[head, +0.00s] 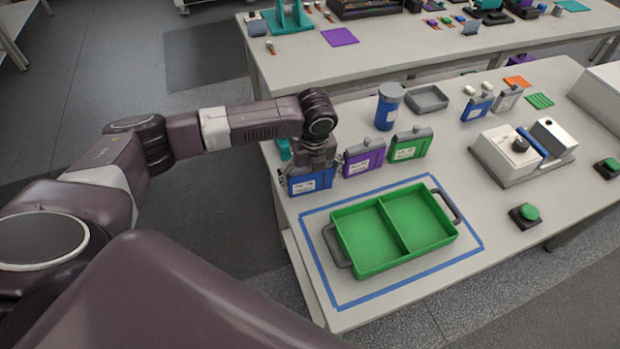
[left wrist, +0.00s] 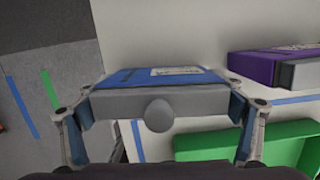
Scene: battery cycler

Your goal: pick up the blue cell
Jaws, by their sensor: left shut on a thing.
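The blue cell (head: 311,182) has a white label and a grey top. It is at the left end of the table, beside the purple cell (head: 364,158). My left gripper (head: 309,172) is above it, pointing down. In the left wrist view the blue cell (left wrist: 160,102) lies between the two fingers of my left gripper (left wrist: 163,112), one at each end, shut on it. A round grey knob shows on its top. Whether its base touches the table is hidden. My right gripper is in neither view.
A green cell (head: 408,145) stands right of the purple one. A green two-part tray (head: 370,270) lies inside a blue tape outline in front. A blue cylinder (head: 388,108) and grey tray (head: 427,99) are behind. Another blue cell (head: 477,108) stands farther right, near a white device (head: 508,152).

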